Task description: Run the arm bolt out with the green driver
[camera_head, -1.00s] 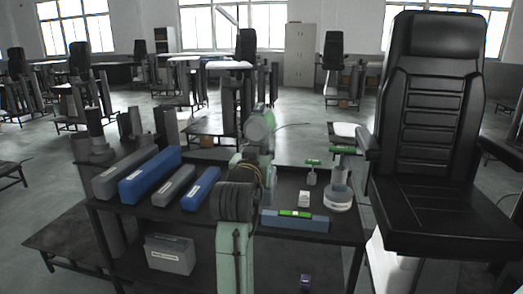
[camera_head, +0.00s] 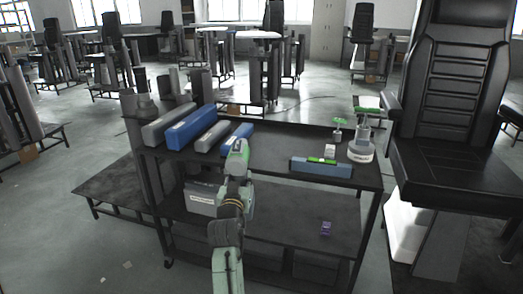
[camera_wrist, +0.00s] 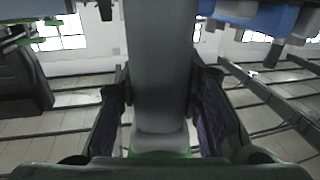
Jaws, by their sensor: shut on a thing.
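In the wrist view my gripper (camera_wrist: 160,112) is shut on a long grey thing (camera_wrist: 160,65) that runs up out of the picture. Green shows at its near end, between the fingers; I cannot tell for sure that it is the green driver. In the head view my arm hides the gripper. A black chair (camera_head: 450,120) stands at the right, with its left armrest (camera_head: 392,108) beside the table. I cannot make out the arm bolt. A small green-topped tool (camera_head: 338,132) stands at the table's back right.
The black table (camera_head: 272,160) bears grey and blue boxes (camera_head: 190,130) at left. At right are a blue block with a green piece (camera_head: 320,168), a white round base (camera_head: 361,152) and a small white box (camera_head: 330,150). A purple item (camera_head: 326,228) lies on the lower shelf.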

